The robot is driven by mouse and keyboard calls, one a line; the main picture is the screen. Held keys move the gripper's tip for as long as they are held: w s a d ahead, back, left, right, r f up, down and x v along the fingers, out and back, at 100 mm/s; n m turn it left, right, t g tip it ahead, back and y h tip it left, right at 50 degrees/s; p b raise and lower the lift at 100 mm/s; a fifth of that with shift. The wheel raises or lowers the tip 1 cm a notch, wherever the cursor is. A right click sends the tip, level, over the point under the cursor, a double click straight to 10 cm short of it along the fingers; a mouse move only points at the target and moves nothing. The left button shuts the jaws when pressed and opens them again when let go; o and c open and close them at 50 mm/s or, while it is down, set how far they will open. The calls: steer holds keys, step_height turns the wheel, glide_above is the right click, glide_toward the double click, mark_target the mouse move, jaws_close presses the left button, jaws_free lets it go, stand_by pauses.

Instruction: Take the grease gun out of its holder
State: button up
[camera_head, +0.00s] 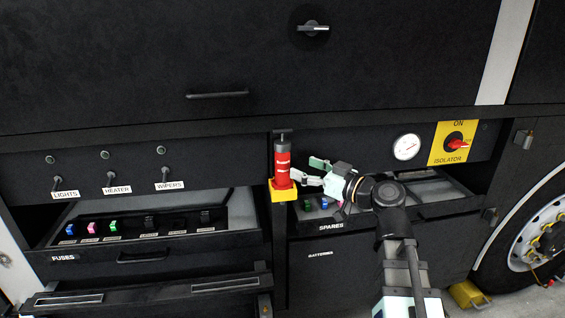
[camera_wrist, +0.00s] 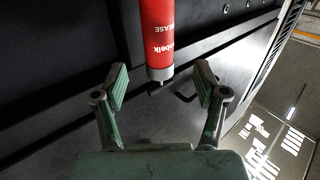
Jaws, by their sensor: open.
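The red grease gun (camera_head: 282,160) stands upright in a yellow holder (camera_head: 284,194) on the post between the fuse bay and the spares bay. My gripper (camera_head: 315,172) is open just to the right of the gun, its fingers pointing toward it. In the wrist view, the grease gun (camera_wrist: 158,35) shows at top centre with its lettering upside down and a grey end cap. The open fingers of my gripper (camera_wrist: 162,75) flank the line of the gun, with nothing held. Contact with the gun cannot be made out. The holder is not seen in the wrist view.
A fuse drawer (camera_head: 150,255) with coloured fuses lies left, below several labelled switches. The spares drawer (camera_head: 330,226) lies under my gripper. A gauge (camera_head: 406,147) and a red isolator switch (camera_head: 456,141) are at right. A dark panel overhangs above.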

mark_target(288, 163)
steer(key=shift+f+p+x, duration=0.1)
steer(key=shift+p+x, duration=0.75)
steer(key=shift+x, duration=1.3)
steer(key=shift+f+p+x, duration=0.15)
steer(key=shift+p+x, duration=0.7)
steer(key=shift+x, duration=1.3)
steer(key=shift+d, duration=0.1)
jaws_close()
